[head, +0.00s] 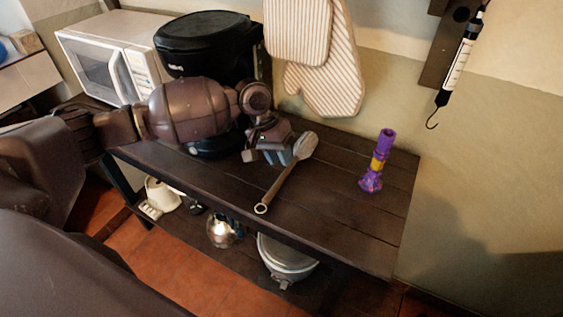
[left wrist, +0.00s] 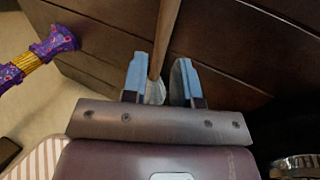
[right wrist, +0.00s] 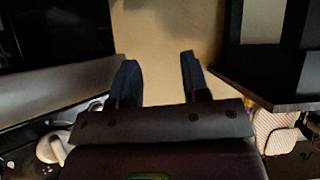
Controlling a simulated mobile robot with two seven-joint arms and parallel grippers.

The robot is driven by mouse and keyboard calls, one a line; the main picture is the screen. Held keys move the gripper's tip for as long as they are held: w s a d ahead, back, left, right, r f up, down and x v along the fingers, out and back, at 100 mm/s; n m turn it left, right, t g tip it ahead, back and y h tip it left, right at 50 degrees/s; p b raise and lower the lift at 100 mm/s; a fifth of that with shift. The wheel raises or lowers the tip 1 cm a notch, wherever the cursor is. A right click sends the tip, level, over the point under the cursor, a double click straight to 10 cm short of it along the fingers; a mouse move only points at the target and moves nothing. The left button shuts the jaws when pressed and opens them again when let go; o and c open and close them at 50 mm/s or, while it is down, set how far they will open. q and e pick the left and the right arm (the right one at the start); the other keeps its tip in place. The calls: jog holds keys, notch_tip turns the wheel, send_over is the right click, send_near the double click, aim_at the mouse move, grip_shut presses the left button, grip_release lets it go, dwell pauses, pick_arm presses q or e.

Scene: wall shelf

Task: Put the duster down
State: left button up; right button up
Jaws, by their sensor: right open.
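The duster has a thin wooden handle (head: 280,187) and a pale grey head (head: 305,146). It lies slantwise over the dark wooden shelf top, its ringed handle end towards the front edge. I cannot tell whether all of it touches the wood. My left gripper (head: 276,154) is low over the top, at the head end of the duster. In the left wrist view the handle (left wrist: 161,40) runs up from between the blue fingers (left wrist: 160,80); whether they press on it is unclear. My right gripper (right wrist: 158,78) is open and empty, away from the duster.
The shelf top (head: 340,215) is bare right of the duster, up to a purple and yellow object (head: 377,163) standing there. A black appliance (head: 205,40) and white microwave (head: 112,60) are behind my left arm. Striped oven mitts (head: 325,70) and a hook scale (head: 458,70) hang on the wall.

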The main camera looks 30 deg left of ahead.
pick_arm(q)
jog(key=p+v, duration=0.6)
jog(key=v, duration=0.2)
dwell(0.6)
